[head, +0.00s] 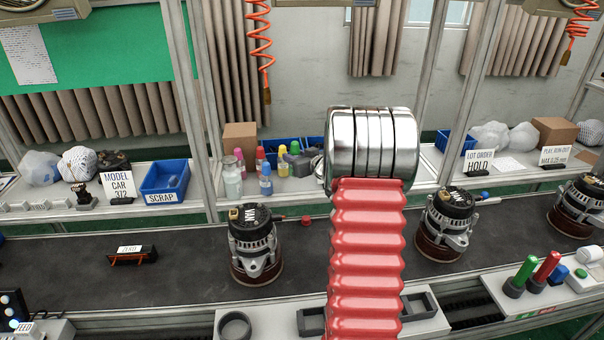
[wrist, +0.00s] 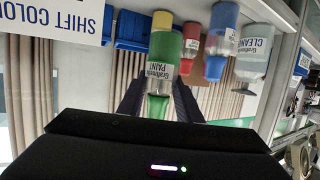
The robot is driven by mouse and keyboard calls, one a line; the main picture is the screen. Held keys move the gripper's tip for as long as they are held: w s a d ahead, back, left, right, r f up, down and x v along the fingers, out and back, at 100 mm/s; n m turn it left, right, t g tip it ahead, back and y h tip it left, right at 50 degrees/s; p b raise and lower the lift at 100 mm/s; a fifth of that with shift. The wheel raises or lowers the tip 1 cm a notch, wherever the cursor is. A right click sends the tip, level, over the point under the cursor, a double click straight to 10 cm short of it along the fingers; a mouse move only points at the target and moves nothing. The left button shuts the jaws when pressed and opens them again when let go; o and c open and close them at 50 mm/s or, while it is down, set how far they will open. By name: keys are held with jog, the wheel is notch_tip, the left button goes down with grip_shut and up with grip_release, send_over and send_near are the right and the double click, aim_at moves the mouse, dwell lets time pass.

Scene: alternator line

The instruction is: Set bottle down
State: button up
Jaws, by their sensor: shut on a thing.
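My gripper (wrist: 158,92) shows in the wrist view as two dark fingers. It is shut on a paint bottle (wrist: 160,70) with a white "PAINT" label and green parts. A yellow part lies right above it in that picture; I cannot tell if it belongs to the same bottle. The wrist picture appears upside down. Whether the held bottle touches the shelf is unclear. In the head view my red arm hides the gripper. A red bottle (wrist: 190,45), a blue bottle (wrist: 220,45) and a grey cleaner bottle (wrist: 252,55) stand close to the held one.
In the head view the bottles stand on the back shelf, with a clear bottle (head: 232,178) and a blue bottle (head: 265,180) in front. A cardboard box (head: 240,140) is behind. A blue scrap bin (head: 165,178) is left. Alternators (head: 255,245) stand on the dark conveyor (head: 190,270).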

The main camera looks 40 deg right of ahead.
jog(key=shift+f, duration=1.5)
jog(key=shift+f, duration=1.85)
jog(key=shift+f, duration=0.1)
jog(key=o, duration=1.1)
jog(key=v, duration=1.2)
